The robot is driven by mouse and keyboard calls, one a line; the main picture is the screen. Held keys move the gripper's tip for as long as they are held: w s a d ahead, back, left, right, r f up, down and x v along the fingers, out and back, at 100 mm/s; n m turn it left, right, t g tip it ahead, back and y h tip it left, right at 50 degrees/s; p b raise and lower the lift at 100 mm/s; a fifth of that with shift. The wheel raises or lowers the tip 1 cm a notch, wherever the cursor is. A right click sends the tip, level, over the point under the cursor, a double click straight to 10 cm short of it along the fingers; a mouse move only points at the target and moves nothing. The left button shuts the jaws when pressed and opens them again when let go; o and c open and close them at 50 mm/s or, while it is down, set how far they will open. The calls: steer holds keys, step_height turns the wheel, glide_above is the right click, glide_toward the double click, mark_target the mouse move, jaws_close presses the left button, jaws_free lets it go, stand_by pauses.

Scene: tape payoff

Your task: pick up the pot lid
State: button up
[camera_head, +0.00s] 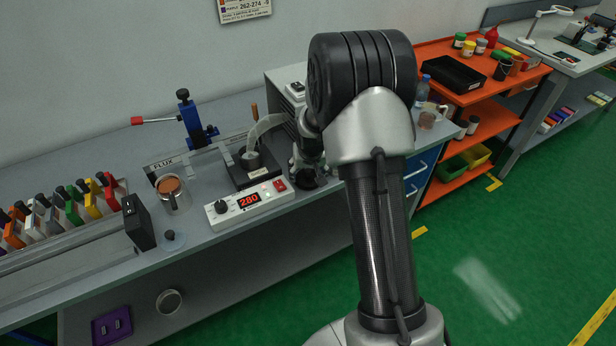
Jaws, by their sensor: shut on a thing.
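My gripper (306,176) is low over the bench, just right of the solder pot. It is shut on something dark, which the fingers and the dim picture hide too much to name. The small dark pot (251,161) sits on a black block, with pale fumes rising from it. A small grey disc with a round knob (173,241) lies near the bench's front edge, left of the controller. It is shaped like a lid, but I cannot tell for sure that it is the pot lid.
The controller (245,204) reading 280 stands in front of the pot. A glass beaker with brown contents (173,194), a black box (138,222) and a blue clamp stand (190,118) stand left. A grey cabinet (284,88) is behind my gripper. An orange shelf (437,50) is right.

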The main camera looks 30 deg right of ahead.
steer(key=c, duration=0.5)
